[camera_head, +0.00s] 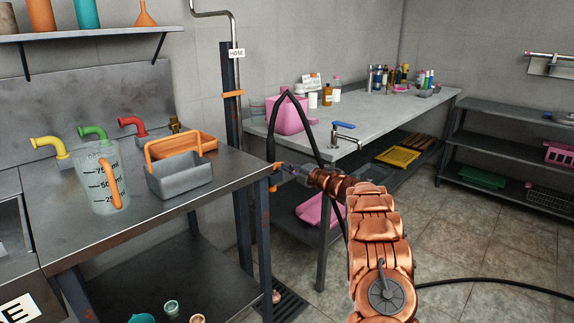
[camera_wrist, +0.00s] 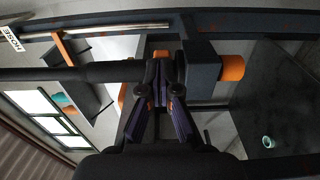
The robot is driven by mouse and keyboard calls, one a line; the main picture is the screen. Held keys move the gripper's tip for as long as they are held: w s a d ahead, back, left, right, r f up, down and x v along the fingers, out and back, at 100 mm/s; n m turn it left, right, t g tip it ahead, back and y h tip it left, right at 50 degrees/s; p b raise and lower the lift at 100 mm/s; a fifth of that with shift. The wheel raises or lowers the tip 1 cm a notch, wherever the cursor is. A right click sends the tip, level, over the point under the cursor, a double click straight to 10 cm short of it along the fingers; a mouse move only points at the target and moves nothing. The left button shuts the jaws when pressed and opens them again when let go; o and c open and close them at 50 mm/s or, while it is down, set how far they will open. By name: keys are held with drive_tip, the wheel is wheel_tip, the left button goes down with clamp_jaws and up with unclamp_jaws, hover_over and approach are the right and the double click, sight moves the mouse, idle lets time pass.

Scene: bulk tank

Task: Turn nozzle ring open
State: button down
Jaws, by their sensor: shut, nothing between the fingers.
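A black hose (camera_head: 272,125) arches up and comes down near the hose post; in the wrist view a dark tube (camera_wrist: 85,72) enters from the left. An orange ring-like cylinder (camera_wrist: 231,67) sits at the end of a dark block (camera_wrist: 203,62), and I take it for the nozzle ring. Orange also shows beside my fingertips in the head view (camera_head: 273,188). My gripper (camera_head: 285,170) is shut and empty, its fingers together in the wrist view (camera_wrist: 160,75), left of the orange cylinder and apart from it. My fingers hide part of the nozzle area.
The hose post (camera_head: 230,110) stands behind my gripper. A counter (camera_head: 390,115) with a tap (camera_head: 345,132) is behind. Floor at right is mostly clear.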

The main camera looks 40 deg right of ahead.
drive_tip(key=shift+w+d+p, duration=0.8)
drive_tip(key=shift+w+p, duration=0.1)
drive_tip(key=shift+p, duration=0.35)
drive_tip(key=s+d+b, duration=0.1)
drive_tip(key=s+d, duration=0.7)
idle(1.2)
drive_tip(key=shift+s+d, duration=0.1)
